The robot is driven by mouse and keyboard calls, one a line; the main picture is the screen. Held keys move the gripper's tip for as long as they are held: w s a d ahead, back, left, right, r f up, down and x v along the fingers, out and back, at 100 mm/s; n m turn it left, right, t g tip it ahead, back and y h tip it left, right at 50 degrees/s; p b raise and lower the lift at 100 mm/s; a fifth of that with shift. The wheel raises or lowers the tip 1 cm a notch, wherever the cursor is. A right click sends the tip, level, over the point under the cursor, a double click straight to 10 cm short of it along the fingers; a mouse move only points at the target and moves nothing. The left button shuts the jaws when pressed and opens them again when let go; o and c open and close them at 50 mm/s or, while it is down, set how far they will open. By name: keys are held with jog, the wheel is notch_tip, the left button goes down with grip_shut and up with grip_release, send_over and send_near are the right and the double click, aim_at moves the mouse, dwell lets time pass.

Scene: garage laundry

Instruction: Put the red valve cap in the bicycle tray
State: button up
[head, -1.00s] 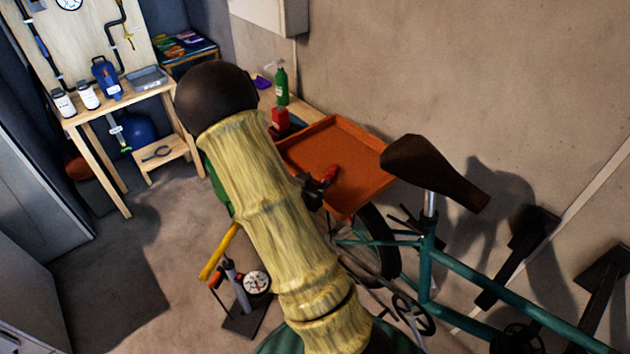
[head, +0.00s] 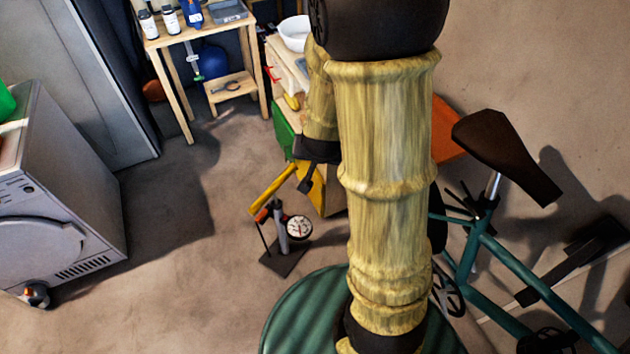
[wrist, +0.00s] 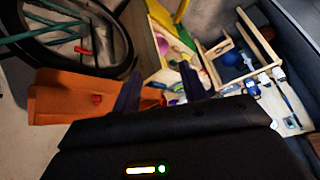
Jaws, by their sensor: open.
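The orange bicycle tray (head: 448,128) is mostly hidden behind my arm in the head view, with only its right part showing. In the wrist view the tray (wrist: 55,100) lies left of my fingers. A small red piece (wrist: 97,98), which looks like the red valve cap, is on the tray's orange surface, apart from my fingers. My gripper (wrist: 160,88) is open, with nothing seen between its fingers.
A teal bicycle (head: 475,245) with a brown saddle (head: 505,155) stands at the right. A floor pump (head: 282,235) stands below my gripper. A wooden workbench (head: 200,35) is at the back and a washer-like machine (head: 60,200) at the left.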

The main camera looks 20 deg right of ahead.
jog(key=s+a+r+n+g+y, duration=0.1)
jog(key=s+a+r+n, duration=0.1)
jog(key=s, duration=0.3)
jog(key=s+a+r+n+g, duration=0.2)
jog(key=s+a+n, duration=0.1)
jog(key=s, duration=0.2)
jog(key=shift+s+r+n+g+y, duration=0.2)
jog(key=shift+n+g+y, duration=0.1)
jog(key=shift+n+y, duration=0.1)
dwell(0.9)
